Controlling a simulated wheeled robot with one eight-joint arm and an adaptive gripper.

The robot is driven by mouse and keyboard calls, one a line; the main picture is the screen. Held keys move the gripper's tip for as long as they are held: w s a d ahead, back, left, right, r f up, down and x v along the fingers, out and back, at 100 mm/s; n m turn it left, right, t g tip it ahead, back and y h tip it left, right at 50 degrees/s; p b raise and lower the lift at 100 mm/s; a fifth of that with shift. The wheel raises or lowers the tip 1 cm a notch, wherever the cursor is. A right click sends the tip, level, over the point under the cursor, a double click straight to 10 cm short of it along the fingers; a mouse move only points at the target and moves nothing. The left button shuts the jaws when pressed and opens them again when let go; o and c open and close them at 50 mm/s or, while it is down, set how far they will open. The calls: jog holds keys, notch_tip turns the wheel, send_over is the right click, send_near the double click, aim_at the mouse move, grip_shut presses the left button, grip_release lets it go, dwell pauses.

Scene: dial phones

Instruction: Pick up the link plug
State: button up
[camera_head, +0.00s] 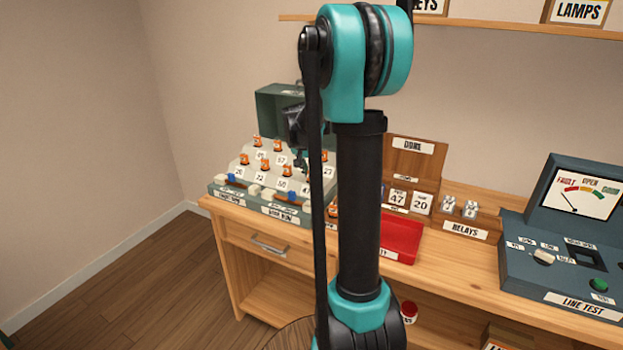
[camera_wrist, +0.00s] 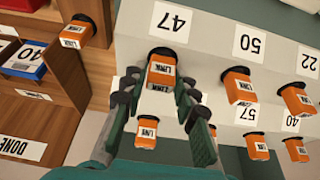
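In the wrist view, an orange link plug (camera_wrist: 161,70) with a dark top and "LINK" labels sits by the "47" card on a pale panel. My gripper (camera_wrist: 156,88) is open, with one dark-tipped finger on either side of this plug. I cannot tell whether the fingers touch it. Other orange link plugs stand on the panel, such as one (camera_wrist: 239,84) near "50" and one (camera_wrist: 147,130) close below the left finger. In the head view, my gripper (camera_head: 304,160) is over the stepped plug board (camera_head: 232,195), partly hidden by my arm.
In the head view, a red tray (camera_head: 402,238), relay holder (camera_head: 468,222) and line test console (camera_head: 560,262) stand right of my arm.

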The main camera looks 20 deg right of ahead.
aim_at(312, 171)
jog(key=c, duration=0.4)
jog(key=shift+c, duration=0.2)
notch_tip(312, 171, up, 20)
dwell(0.5)
